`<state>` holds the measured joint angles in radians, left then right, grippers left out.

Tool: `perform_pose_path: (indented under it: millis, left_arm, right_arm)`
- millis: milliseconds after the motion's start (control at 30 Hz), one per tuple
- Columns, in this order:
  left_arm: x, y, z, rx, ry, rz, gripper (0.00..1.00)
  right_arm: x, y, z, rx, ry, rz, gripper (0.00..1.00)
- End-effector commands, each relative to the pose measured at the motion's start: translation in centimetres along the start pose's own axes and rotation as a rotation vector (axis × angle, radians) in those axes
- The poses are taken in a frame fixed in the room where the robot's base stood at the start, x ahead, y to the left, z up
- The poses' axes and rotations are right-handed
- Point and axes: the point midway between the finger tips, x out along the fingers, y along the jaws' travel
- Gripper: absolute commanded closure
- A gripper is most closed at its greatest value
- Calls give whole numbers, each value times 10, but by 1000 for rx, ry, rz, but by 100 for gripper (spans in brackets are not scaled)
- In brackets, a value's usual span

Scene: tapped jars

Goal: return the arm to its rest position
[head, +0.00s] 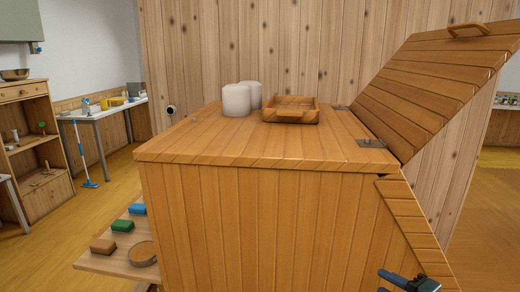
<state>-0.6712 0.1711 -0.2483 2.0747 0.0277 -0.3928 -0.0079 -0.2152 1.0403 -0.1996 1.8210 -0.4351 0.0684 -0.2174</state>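My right gripper (384,282) shows only in part at the bottom edge of the head view, right of centre. It is low in front of the wooden chest, and nothing is seen held in it. Too little of its fingers shows to tell whether it is open or shut. My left gripper is not in view. Two white jars (236,101) stand close together on the chest top, one partly behind the other.
The large wooden chest (260,220) fills the middle, with its hinged lid (430,85) raised at the right. A shallow wooden tray (290,117) sits on top. A low shelf (117,266) at left holds coloured blocks and a bowl (143,254).

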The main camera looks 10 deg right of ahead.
Motion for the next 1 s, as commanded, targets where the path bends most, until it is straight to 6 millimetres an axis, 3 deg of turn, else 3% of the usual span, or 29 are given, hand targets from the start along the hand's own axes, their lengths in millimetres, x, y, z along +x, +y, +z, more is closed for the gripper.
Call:
perform_pose_path:
  millis: [33, 200, 333, 500, 700, 1000]
  left_arm:
    - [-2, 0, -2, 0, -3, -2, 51]
    - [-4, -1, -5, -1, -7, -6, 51]
    - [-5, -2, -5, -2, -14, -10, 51]
    - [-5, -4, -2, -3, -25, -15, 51]
    - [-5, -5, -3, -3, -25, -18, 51]
    - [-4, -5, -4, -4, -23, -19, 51]
  right_arm:
    - [-2, -26, -28, 179, -19, -7, 64]
    - [-16, -93, -110, 733, -126, -64, 64]
    - [-32, -127, -173, 1126, -222, -125, 64]
    - [-49, -146, -233, 1486, -319, -190, 64]
    - [-56, -151, -258, 1639, -361, -221, 64]
    - [-56, -151, -258, 1639, -361, -222, 64]
